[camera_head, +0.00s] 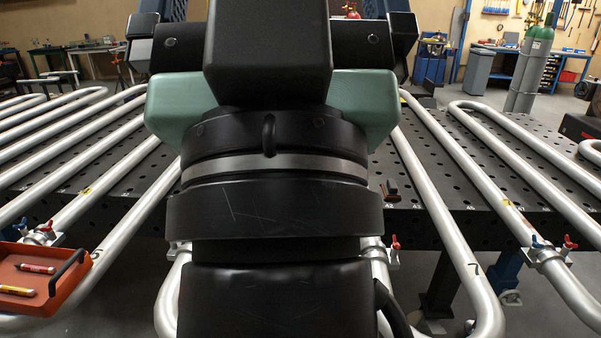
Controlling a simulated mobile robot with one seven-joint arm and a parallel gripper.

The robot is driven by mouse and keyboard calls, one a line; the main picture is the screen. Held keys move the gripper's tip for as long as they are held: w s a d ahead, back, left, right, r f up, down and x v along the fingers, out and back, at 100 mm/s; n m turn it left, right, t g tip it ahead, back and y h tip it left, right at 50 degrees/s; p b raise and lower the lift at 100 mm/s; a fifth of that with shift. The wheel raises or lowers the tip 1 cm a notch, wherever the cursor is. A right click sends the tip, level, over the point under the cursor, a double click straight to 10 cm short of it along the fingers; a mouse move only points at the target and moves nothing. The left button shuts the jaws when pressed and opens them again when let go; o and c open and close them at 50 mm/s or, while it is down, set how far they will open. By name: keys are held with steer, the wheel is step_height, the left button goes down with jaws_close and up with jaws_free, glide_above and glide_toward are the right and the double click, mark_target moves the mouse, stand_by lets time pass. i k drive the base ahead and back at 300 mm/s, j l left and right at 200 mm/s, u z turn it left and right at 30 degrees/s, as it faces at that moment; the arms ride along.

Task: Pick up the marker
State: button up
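Two markers lie in a red tray (78,290) at the lower left of the head view. My arm fills the middle of the picture, seen from behind. My gripper (270,45) is at its far end, beyond the green and black housing, up and to the right of the tray and well apart from the markers. Its fingertips are hidden or not clear, so I cannot tell whether it is open or holds anything.
Silver serpentine pipes (437,205) run over the dark perforated table (440,125) on both sides, with clamps (548,255) at the front. A black handle (67,272) rises at the tray's right end. A small dark brown object (390,190) lies right of my arm. Gas cylinders (533,70) stand behind.

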mark_target(44, 269)
steer(key=i+j+u, duration=0.5)
steer(key=i+j, duration=0.25)
steer(key=i+j+u, duration=0.5)
steer(key=i+j, duration=0.2)
steer(key=i, duration=0.15)
